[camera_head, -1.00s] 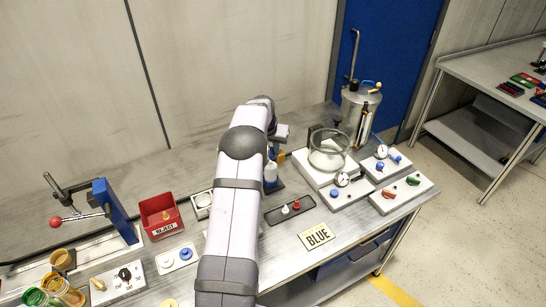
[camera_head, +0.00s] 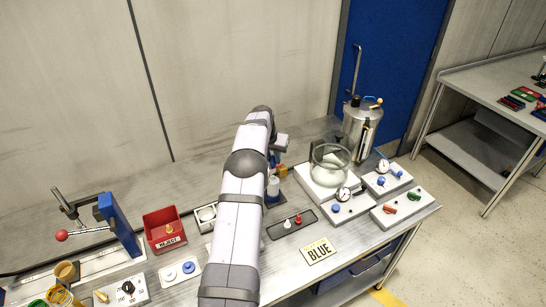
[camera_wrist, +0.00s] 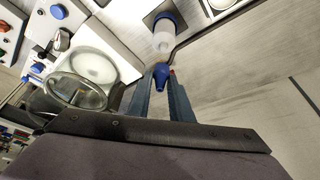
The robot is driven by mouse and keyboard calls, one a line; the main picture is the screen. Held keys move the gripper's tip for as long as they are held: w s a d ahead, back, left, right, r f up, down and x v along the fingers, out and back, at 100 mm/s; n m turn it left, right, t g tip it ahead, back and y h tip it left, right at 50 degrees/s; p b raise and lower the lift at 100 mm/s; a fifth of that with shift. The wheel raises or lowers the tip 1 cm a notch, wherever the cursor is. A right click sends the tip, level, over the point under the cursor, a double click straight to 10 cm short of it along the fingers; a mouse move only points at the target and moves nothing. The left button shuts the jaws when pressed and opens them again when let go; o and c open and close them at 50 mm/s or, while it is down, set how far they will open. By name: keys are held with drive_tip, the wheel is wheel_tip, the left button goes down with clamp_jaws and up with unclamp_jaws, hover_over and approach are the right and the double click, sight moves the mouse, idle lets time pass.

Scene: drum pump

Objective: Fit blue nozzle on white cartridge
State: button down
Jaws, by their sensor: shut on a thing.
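The blue nozzle (camera_wrist: 161,76) sits between the fingertips of my gripper (camera_wrist: 163,84) in the wrist view, and my gripper is shut on it. The white cartridge (camera_wrist: 163,42) is just beyond the nozzle in the wrist view, with a dark blue ring or holder (camera_wrist: 166,19) at its far end. A gap shows between nozzle and cartridge in that picture. In the head view the white cartridge (camera_head: 273,187) stands upright beside my arm, partly hidden by it.
A glass chamber (camera_head: 331,158), a steel drum (camera_head: 358,128) and control boxes (camera_head: 400,207) stand right. A red reject bin (camera_head: 164,243) and a blue press (camera_head: 119,223) stand left.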

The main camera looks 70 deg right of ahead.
sight(273, 166)
drive_tip(key=shift+f+b, duration=0.75)
drive_tip(key=shift+f, duration=1.05)
drive_tip(key=shift+f+b, duration=0.5)
drive_tip(key=shift+f+b, duration=1.15)
drive_tip(key=shift+b, duration=0.35)
idle(2.5)
idle(0.4)
drive_tip(key=c, duration=1)
unclamp_jaws()
drive_tip(key=shift+r, duration=0.1)
